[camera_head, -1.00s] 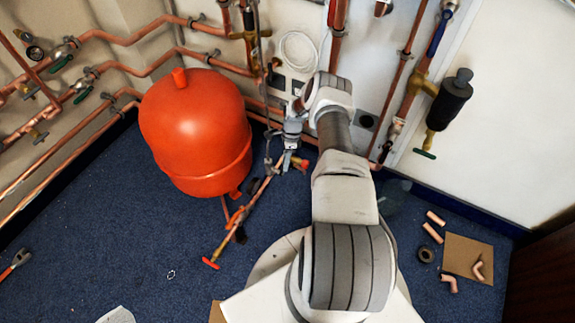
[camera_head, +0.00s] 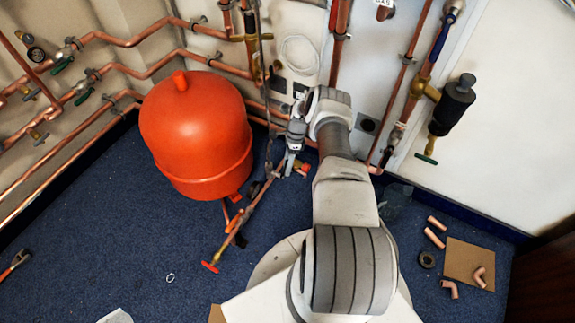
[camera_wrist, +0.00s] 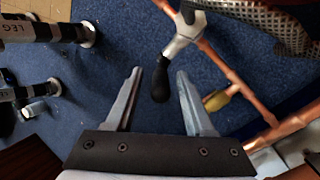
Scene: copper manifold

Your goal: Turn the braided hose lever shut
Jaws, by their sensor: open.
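The lever has a black grip (camera_wrist: 160,86) and a silver metal arm (camera_wrist: 186,34) in the wrist view. The grey braided hose (camera_wrist: 268,28) runs across the upper right of that view, beside the metal arm. My gripper (camera_wrist: 158,72) is open. The black grip shows between its two fingers, with a gap on each side; how deep it sits between them I cannot tell. In the head view my gripper (camera_head: 287,166) is low by the wall, right of the red tank. The braided hose (camera_head: 266,95) hangs there; the lever is not clear.
The red tank (camera_head: 195,130) stands close left of my gripper. A copper pipe (camera_wrist: 230,73) slants past the lever, with a yellow-brown fitting (camera_wrist: 216,101) near the right finger. A red-handled pipe (camera_head: 210,266) reaches over the floor. Loose copper fittings (camera_head: 449,289) lie at right.

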